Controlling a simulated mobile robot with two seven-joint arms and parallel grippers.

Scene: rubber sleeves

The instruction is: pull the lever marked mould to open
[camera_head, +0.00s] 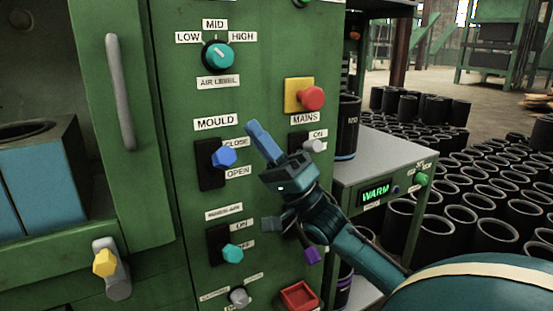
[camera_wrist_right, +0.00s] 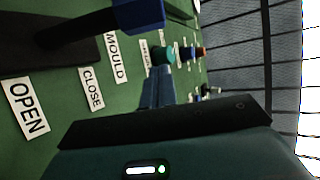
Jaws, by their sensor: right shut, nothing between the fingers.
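The mould lever (camera_head: 223,158) has a blue knob and stands out from a dark plate below the MOULD label (camera_head: 215,122). Its knob is level with the gap between the CLOSE and OPEN labels. My right gripper (camera_head: 254,130) is shut and empty, its blue fingers pointing up and left, a little right of the knob and apart from it in the picture. In the right wrist view the blue lever knob (camera_wrist_right: 140,14) is at the top edge, partly cut off, and my shut fingers (camera_wrist_right: 157,88) are below it. My left gripper is not in view.
The green panel also carries an air level dial (camera_head: 218,56), a red mains button (camera_head: 311,98), a grey on switch (camera_head: 314,146) close to my right fingers, and a teal-knobbed lever (camera_head: 232,252) below. A vertical grey handle (camera_head: 121,92) is at left. Black sleeves (camera_head: 485,190) fill the right.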

